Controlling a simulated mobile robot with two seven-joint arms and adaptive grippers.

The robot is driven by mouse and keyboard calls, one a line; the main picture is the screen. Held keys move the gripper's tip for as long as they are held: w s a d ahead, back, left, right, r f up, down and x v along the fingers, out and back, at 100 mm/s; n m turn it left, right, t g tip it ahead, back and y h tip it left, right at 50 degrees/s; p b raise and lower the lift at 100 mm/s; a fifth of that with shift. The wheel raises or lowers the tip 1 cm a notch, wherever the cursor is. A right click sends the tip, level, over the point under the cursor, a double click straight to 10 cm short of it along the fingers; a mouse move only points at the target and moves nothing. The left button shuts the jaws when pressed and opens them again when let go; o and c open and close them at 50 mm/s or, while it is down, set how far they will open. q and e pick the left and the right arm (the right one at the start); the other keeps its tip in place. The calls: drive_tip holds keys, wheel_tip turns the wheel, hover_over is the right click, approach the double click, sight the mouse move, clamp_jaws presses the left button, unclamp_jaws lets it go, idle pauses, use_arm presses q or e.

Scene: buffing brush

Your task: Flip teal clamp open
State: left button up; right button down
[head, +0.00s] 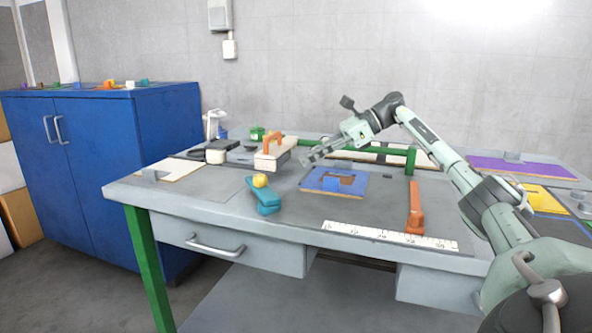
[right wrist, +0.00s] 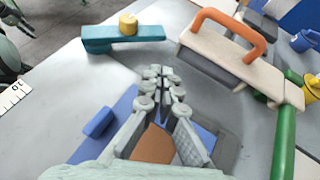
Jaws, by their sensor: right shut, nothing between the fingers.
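The teal clamp (head: 264,197) lies near the front edge of the grey workbench, with a yellow round knob (head: 260,181) on top. It shows at the top left of the right wrist view (right wrist: 108,38) as a long, low teal bar with the knob (right wrist: 128,25) on it. Whether its lever is raised or down is hard to tell. My right gripper (head: 309,158) is shut and empty, above the bench, behind and to the right of the clamp and apart from it. Its fingers (right wrist: 158,75) meet in the right wrist view.
A brush block with an orange handle (head: 273,144) stands behind the clamp. A blue board with a brown piece (head: 344,181) lies right of the clamp. An orange tool (head: 415,208) and a white ruler (head: 390,236) are farther right. Bare bench surrounds the clamp.

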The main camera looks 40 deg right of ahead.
drive_tip(key=shift+s+d+r, duration=0.2)
drive_tip(key=shift+d+r, duration=0.2)
drive_tip(key=shift+d, duration=0.2)
drive_tip(key=shift+s+d+r, duration=0.15)
drive_tip(key=shift+d+r, duration=0.2)
drive_tip(key=shift+d, duration=0.25)
drive_tip(key=shift+s+d+r+p, duration=0.2)
drive_tip(key=shift+s+d+p, duration=0.1)
drive_tip(key=shift+d, duration=0.2)
use_arm(q)
wheel_tip(320, 180, down, 2)
drive_tip(key=shift+f, duration=0.25)
drive_tip(key=shift+w, duration=0.1)
